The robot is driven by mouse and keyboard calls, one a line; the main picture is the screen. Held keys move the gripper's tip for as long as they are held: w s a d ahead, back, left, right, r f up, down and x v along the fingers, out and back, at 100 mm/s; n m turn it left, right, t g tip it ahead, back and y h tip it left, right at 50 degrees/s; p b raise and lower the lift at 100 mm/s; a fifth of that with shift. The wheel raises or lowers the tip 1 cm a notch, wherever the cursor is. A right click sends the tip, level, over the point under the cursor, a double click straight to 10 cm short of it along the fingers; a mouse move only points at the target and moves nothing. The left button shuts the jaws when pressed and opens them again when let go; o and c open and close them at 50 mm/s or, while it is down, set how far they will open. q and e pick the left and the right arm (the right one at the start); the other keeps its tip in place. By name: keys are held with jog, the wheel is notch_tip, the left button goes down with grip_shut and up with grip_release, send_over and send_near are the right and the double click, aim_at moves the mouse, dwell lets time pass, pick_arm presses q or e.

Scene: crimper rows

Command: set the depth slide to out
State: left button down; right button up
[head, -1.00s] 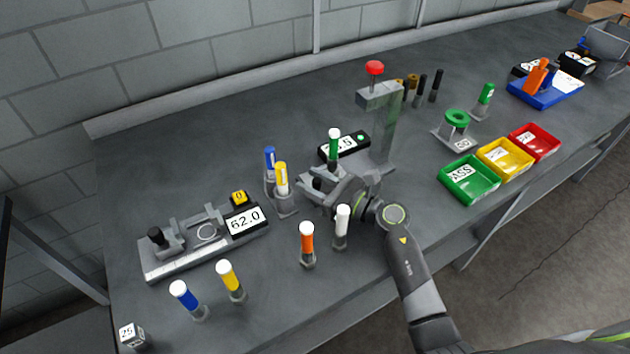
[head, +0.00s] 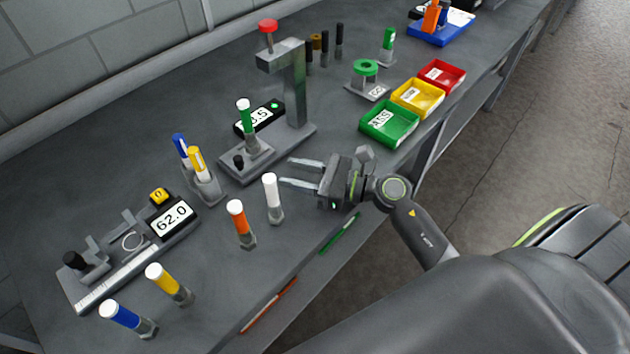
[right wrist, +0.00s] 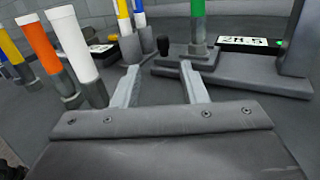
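The press (head: 290,80) has a tall grey post with a red knob on top and a flat base (head: 290,143). A small black knob (head: 238,160) stands at the base's left front, and I take it for the slide's handle. A green cylinder with a white cap (head: 245,118) stands upright beside it. My right gripper (head: 287,172) is open and empty, in front and to the right of the black knob, apart from it. In the right wrist view the knob (right wrist: 163,44) shows beyond and between my open fingers (right wrist: 158,68). My left gripper is not in view.
White (head: 272,198) and orange (head: 239,222) cylinders stand left of my right gripper. A holder (head: 203,187) with blue and yellow cylinders is near the press base. A gauge reading 62.0 (head: 172,217) lies left. Green (head: 392,138), yellow and red trays are at right.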

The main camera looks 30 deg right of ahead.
jog(key=shift+b+v, duration=0.45)
jog(key=shift+v, duration=1.45)
